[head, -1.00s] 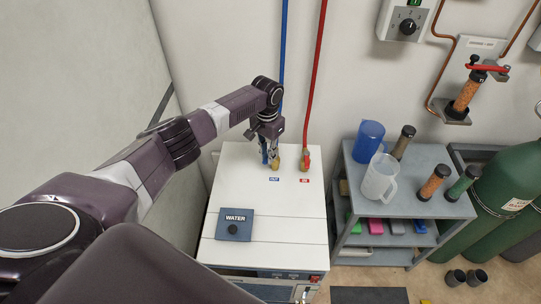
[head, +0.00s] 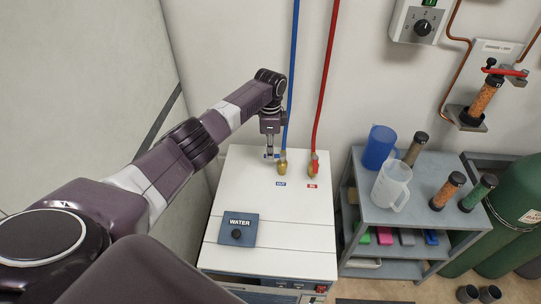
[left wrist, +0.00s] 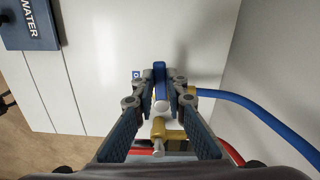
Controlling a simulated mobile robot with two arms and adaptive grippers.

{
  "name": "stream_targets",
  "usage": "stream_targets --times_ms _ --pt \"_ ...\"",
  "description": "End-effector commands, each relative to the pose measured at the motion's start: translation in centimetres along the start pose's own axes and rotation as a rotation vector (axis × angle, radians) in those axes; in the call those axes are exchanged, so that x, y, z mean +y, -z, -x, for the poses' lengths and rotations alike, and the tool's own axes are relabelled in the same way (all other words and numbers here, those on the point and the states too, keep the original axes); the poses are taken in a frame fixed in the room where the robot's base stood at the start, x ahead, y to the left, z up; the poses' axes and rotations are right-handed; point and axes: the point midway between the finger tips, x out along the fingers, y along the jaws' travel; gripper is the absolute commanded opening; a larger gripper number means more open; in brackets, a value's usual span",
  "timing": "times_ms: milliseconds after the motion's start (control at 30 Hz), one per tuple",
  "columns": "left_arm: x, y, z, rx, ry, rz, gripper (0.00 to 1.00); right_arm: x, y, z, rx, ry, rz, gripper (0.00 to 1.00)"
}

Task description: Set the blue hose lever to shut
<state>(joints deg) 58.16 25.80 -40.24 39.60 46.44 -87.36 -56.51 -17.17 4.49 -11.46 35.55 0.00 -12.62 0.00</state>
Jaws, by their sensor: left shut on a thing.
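The blue lever (left wrist: 161,82) lies between the two fingers of my left gripper (left wrist: 160,80) in the left wrist view, and the gripper is shut on it. The lever runs from a pale round cap at the brass valve (left wrist: 172,132). In the head view my left gripper (head: 270,152) points down just left of the brass valve (head: 283,166). Only a small bit of the lever (head: 266,156) shows there, beside the fingertips. The blue hose (head: 292,80) rises from this valve along the wall. My right gripper is not in view.
A red hose (head: 326,75) and its red-handled valve (head: 314,165) stand close to the right. The white cabinet top (head: 265,195) is mostly clear, with a WATER box (head: 238,229) near its front. A grey cart (head: 430,210) with jugs stands further right.

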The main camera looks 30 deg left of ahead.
Motion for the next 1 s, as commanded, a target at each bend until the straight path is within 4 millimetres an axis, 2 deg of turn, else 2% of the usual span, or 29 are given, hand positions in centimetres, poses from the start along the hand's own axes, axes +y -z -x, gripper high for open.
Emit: stream_targets --times_ms 300,800,833,967,1000 --pt "-0.57 0.03 0.11 0.002 0.003 -0.1 0.0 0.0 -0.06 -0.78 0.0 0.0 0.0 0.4" --pt "-0.66 0.06 0.22 0.001 0.005 -0.116 0.0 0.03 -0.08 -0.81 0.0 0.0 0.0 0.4" --pt "-0.67 0.06 0.22 0.001 0.005 -0.116 0.15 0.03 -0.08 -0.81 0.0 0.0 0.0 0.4" --pt "-0.63 0.06 0.19 0.001 0.004 -0.115 0.3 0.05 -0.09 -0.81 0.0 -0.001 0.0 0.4" --pt "-0.62 0.06 0.17 0.001 0.004 -0.115 0.3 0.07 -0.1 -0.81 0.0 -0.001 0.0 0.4"
